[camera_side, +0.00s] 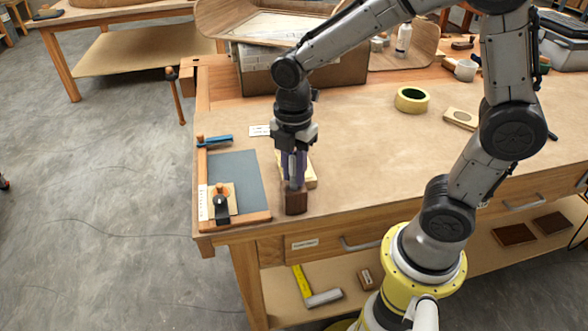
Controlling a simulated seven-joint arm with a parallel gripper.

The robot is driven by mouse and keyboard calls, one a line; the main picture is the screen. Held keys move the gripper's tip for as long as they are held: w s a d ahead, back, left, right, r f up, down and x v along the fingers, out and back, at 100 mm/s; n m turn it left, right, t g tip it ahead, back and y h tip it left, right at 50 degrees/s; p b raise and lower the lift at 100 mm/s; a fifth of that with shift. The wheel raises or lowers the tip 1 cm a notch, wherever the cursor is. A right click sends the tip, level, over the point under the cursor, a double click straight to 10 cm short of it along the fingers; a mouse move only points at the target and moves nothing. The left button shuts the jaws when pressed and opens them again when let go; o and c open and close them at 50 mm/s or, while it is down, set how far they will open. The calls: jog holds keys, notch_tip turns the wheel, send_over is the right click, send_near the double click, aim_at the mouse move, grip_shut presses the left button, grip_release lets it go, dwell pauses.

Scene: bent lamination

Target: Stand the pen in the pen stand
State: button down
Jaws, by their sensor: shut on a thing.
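The pen stand (296,203) is a small dark brown block near the front edge of the workbench. My gripper (294,172) points down directly above the stand and is shut on the pen (290,168). Little of the pen shows between the fingers. The fingers reach close to the top of the stand. I cannot tell whether the pen's lower end is inside the stand or just above it.
A framed grey board (237,176) with a clamp lies left of the stand. A pale wooden block (310,176) sits right behind my gripper. A yellow-green tape roll (412,99) lies farther back. The bench top right of the stand is clear.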

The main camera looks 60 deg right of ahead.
aim_at(294, 152)
jog(key=shift+f, duration=0.1)
jog(key=shift+c, duration=2.3)
grip_release()
jog(key=shift+r, duration=3.05)
